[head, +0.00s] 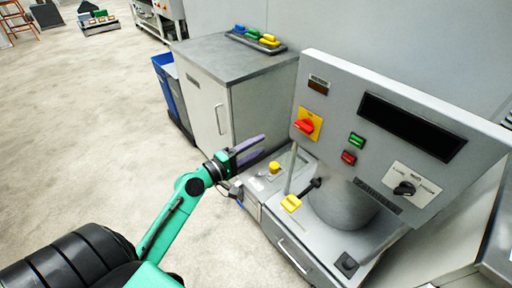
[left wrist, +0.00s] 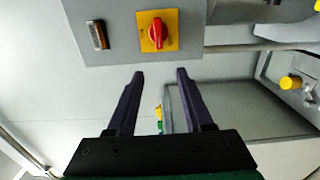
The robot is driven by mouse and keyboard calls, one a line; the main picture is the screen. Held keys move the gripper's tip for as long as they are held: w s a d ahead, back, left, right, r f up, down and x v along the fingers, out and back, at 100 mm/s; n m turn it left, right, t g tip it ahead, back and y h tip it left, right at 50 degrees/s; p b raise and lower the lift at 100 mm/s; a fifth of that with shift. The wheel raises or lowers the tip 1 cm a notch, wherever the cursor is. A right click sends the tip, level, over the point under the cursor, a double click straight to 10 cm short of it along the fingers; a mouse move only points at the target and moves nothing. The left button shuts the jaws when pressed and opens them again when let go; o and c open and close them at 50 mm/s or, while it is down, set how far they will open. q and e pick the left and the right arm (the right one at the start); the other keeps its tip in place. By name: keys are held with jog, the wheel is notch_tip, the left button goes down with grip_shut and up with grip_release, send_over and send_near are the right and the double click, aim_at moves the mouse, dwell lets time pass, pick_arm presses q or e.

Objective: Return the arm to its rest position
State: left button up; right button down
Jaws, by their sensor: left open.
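My left gripper (head: 250,150) is open and empty in the head view, at the end of my green arm. It is in front of the grey cabinet and to the left of the machine's control panel (head: 390,140). In the left wrist view its two dark fingers (left wrist: 160,85) are spread apart with nothing between them. Beyond the fingertips is a red rotary switch on a yellow plate (left wrist: 158,31); the same switch shows in the head view (head: 306,125). The gripper appears apart from it. My right gripper is not in view.
A grey cabinet (head: 215,105) stands behind the gripper, with a tray of coloured items (head: 256,39) on top. Blue bins (head: 170,88) stand at its left. Open floor (head: 90,130) lies to the left.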

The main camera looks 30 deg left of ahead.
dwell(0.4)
pick_arm(q)
jog(key=s+a+f+m+g+y, duration=0.1)
jog(key=s+a+f+g+y, duration=0.15)
jog(key=f, duration=0.85)
jog(key=s+a+f+m+g+y, duration=0.1)
jog(key=s+f+m+g, duration=0.15)
jog(key=f, duration=0.75)
jog(key=s+a+f+m+g+y, duration=0.15)
jog(key=s+f, duration=0.25)
jog(key=f, duration=0.7)
jog(key=s+d+f+m+g, duration=0.1)
jog(key=s+f+m+g, duration=0.2)
jog(key=s+f, duration=0.3)
jog(key=s+d+f+m+g+y+p, duration=0.1)
jog(key=s+f+m+g, duration=0.2)
jog(key=s, duration=1)
jog(key=s+d+f+m+g, duration=0.1)
jog(key=s+f+m+g, duration=0.2)
jog(key=s+f, duration=0.6)
jog(key=shift+s+f+m+y+p, duration=0.2)
jog(key=shift+s+m+y+p, duration=0.2)
jog(key=shift+m, duration=0.8)
jog(key=shift+d, duration=0.1)
